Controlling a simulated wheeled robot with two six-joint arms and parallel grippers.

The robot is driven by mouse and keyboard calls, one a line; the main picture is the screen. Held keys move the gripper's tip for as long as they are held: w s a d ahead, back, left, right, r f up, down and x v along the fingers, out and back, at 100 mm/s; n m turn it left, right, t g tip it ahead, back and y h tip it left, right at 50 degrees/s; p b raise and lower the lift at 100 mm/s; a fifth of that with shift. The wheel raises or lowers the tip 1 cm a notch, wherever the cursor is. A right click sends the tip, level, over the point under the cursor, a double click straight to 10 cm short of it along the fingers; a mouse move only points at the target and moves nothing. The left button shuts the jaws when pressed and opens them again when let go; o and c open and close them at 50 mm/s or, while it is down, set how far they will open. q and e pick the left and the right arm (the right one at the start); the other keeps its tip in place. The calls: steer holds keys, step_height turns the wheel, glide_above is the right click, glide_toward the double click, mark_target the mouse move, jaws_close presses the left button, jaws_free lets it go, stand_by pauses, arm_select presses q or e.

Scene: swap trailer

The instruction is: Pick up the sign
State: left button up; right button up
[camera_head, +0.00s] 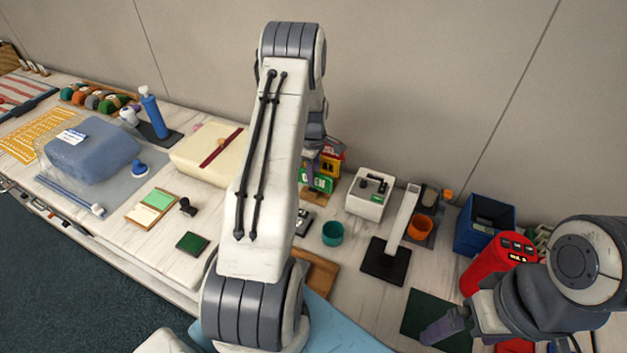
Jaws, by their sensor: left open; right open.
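No thing in view can be told for certain as the sign. A small upright group of red, yellow and green panels (329,161) stands at the back of the bench, partly hidden behind my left arm; the green one bears pale marks too small to read. My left gripper (313,172) is mostly hidden by its own arm and is at these panels in the picture; contact cannot be told. My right gripper (468,331) is at the lower right, open, over the bench near a dark green mat (425,312) and a red canister (489,265).
A white box device (369,196), a black-based stand (386,262), a teal cup (332,233) and a blue bin (483,226) stand right of my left arm. To its left are a cream box (205,152) and a wrapped blue bundle (95,151). A wall closes the back.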

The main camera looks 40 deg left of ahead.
mark_target(314, 188)
arm_select(q)
steer(key=shift+f, duration=1.5)
steer(key=shift+f, duration=0.25)
jaws_close()
